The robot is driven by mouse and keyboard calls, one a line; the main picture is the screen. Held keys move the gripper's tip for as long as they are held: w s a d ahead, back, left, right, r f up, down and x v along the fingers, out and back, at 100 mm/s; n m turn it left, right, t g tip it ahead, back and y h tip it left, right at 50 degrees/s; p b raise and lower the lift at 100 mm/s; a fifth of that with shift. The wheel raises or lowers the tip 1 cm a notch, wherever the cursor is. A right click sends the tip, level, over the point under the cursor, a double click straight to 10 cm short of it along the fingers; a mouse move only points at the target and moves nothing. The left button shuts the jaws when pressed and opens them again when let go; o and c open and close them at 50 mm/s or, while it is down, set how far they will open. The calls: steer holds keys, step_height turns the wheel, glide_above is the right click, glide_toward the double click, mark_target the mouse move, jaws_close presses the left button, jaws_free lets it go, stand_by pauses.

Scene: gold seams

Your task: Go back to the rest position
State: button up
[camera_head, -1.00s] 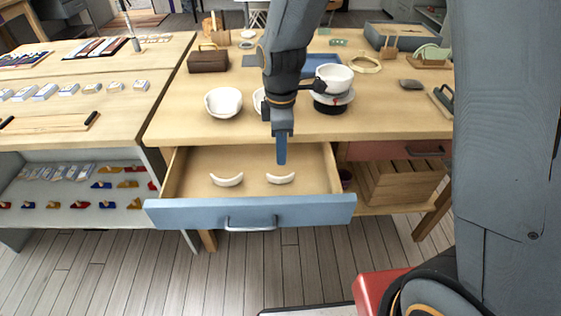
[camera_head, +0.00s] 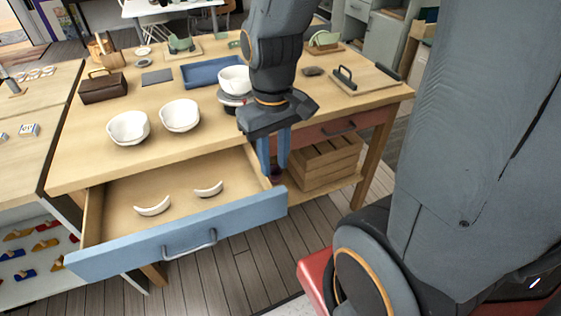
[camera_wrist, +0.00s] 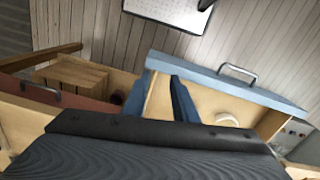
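My gripper (camera_head: 274,152) points down at the right end of the open drawer (camera_head: 190,238), just right of its side wall in the head view. The fingers also show in the wrist view (camera_wrist: 178,100), beside the drawer's side wall. Two white curved shards lie apart in the drawer: one shard (camera_head: 152,206) at left and another shard (camera_head: 208,189) at right. Whether the fingers touch the drawer, I cannot tell.
Two white bowls (camera_head: 128,128) (camera_head: 180,116) stand on the wooden table (camera_head: 80,160). A white bowl (camera_head: 236,80) on a dark stand is partly behind my arm. A blue tray (camera_head: 210,72) lies behind. A wooden crate (camera_head: 325,163) sits under the table. Floor in front is clear.

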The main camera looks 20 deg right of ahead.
steer(key=shift+s+d+m, duration=0.45)
steer(key=shift+s+m, duration=0.4)
steer(key=shift+m, duration=0.05)
steer(key=shift+a+r, duration=0.15)
steer(key=shift+a, duration=0.1)
steer(key=shift+c, duration=0.2)
stand_by(0.3)
